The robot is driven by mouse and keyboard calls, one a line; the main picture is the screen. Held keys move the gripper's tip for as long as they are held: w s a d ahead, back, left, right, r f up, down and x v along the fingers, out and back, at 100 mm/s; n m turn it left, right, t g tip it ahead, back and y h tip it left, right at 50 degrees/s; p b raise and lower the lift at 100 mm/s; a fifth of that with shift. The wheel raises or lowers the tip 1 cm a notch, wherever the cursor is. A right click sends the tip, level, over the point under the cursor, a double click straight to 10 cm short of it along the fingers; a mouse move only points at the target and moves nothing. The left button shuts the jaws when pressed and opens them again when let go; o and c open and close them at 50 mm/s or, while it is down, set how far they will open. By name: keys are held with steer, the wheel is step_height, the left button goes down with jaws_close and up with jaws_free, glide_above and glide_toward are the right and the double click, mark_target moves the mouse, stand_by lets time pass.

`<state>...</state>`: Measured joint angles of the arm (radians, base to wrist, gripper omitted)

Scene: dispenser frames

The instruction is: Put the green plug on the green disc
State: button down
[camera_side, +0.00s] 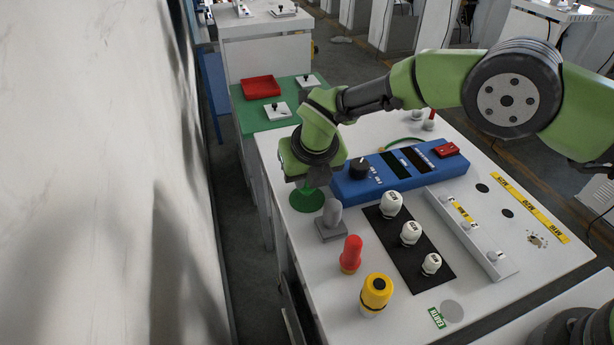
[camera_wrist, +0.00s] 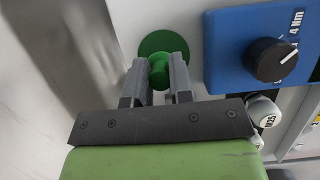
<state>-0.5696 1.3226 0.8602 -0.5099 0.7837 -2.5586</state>
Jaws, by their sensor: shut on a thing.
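The green disc (camera_side: 307,201) lies flat at the left edge of the white worktop, and it also shows in the wrist view (camera_wrist: 178,42). My gripper (camera_wrist: 160,66) is shut on the green plug (camera_wrist: 159,73), with one grey finger on each side of it. In the wrist view the plug overlaps the near side of the disc. In the side view my wrist is low, right above the disc, and hides the fingers and most of the plug. I cannot tell whether the plug touches the disc.
A blue control box (camera_side: 400,178) with a black knob (camera_wrist: 272,60) stands close to the right. A grey holder (camera_side: 332,221), a red plug (camera_side: 351,254) and a yellow plug (camera_side: 375,293) stand nearer the camera. White knobs (camera_side: 410,232) sit on a black mat.

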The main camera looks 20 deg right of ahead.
steer(key=shift+f, duration=0.5)
steer(key=c, duration=1)
jaws_free()
steer(key=shift+f, duration=0.1)
steer(key=v, duration=1.2)
steer(key=shift+r, duration=0.25)
